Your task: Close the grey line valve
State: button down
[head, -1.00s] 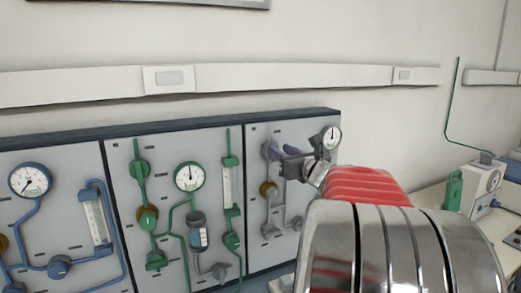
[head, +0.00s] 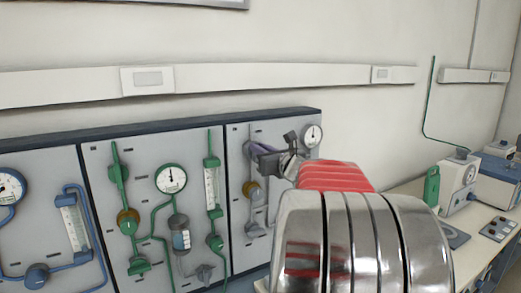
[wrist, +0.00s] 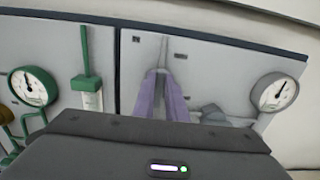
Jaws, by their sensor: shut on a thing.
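The grey line runs up the right-hand panel (head: 237,210), with a grey valve (head: 247,149) near its top, partly hidden by my gripper. My gripper (head: 256,148) reaches this upper valve from the right. Its purple fingers also show in the wrist view (wrist: 160,76), drawn together at their tips at the grey line. They are shut on the valve's handle, which they mostly hide. I cannot tell the handle's exact angle. A round white gauge (head: 312,135) of the grey line is right of my gripper; it also shows in the wrist view (wrist: 274,92).
A brass-coloured knob (head: 252,189) and a lower grey valve (head: 255,230) sit below my gripper. Green piping with a gauge (head: 171,179) and a flow tube (head: 211,185) fills the middle panel. A bench with instruments (head: 456,182) stands at the right.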

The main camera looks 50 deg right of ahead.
aim_at(248, 154)
dwell(0.3)
jog(key=shift+n, duration=0.4)
jog(key=n, duration=0.4)
jog(key=a+f+n, duration=0.1)
jog(key=n, duration=0.4)
jog(key=a+n, duration=0.1)
jog(key=n, duration=0.3)
jog(key=shift+w+f, duration=0.25)
jog(key=shift+w, duration=0.1)
jog(key=shift+f+n, duration=0.25)
jog(key=shift+n, duration=0.8)
jog(key=shift+f+n, duration=0.2)
jog(key=shift+n, duration=0.85)
